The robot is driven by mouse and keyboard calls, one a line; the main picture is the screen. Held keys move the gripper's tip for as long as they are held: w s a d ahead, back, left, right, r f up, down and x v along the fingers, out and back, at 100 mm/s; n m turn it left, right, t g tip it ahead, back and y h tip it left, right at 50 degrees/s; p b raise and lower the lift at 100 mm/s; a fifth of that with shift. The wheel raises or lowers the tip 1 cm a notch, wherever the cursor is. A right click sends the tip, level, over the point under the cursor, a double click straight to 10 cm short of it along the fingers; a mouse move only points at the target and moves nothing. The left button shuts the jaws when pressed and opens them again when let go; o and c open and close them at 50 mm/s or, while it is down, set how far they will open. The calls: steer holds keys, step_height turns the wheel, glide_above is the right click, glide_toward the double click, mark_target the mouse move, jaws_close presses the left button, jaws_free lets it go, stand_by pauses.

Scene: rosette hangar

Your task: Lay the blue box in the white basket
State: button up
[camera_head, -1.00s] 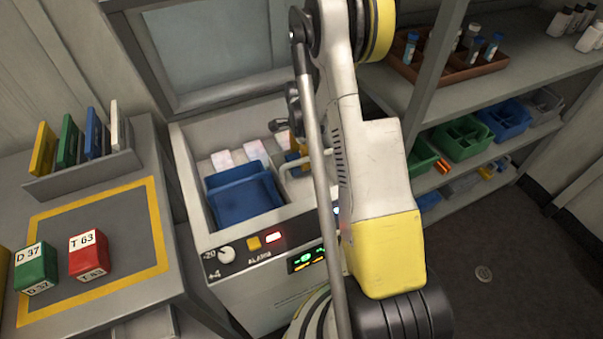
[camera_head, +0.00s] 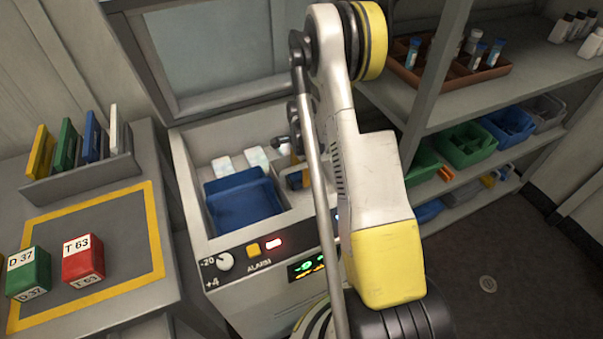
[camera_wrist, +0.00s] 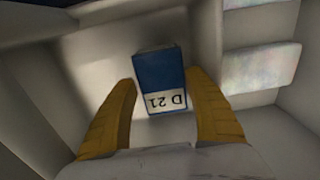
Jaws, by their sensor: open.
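The blue box (camera_wrist: 159,75), with a white "D 21" label that reads upside down, shows in the wrist view on a pale floor. My gripper (camera_wrist: 164,92) is open, with one yellow finger on each side of the box. The fingers are close to its sides; I cannot tell whether they touch. In the head view my gripper is down in the open white chest, mostly hidden behind my arm. A little blue (camera_head: 294,181) shows beside its yellow finger. I cannot clearly make out a white basket.
The chest (camera_head: 183,165) also holds a blue tray (camera_head: 243,200) and pale packs (camera_head: 256,157). A bench with a red block (camera_head: 83,261) and a green block (camera_head: 29,273) stands left. Shelves with a brown rack (camera_head: 450,75) and coloured bins (camera_head: 467,145) stand right.

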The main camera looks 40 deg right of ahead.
step_height(320, 180, up, 12)
steer(key=p, duration=0.5)
step_height(320, 180, up, 9)
steer(key=n+t, duration=0.1)
steer(key=n, duration=0.3)
glide_above(301, 173)
steer(key=a, duration=0.5)
steer(key=s+a+r+n+t, duration=0.25)
steer(key=a+r+n, duration=0.25)
steer(key=a+r, duration=0.25)
steer(key=s+a+r+n+t, duration=0.3)
steer(key=s+a+r+n, duration=0.4)
steer(key=s+a+n, duration=0.5)
steer(key=shift+s+a+r+t, duration=0.25)
steer(key=shift+s+t, duration=0.1)
steer(key=shift+s, duration=0.5)
steer(key=shift+c, duration=0.3)
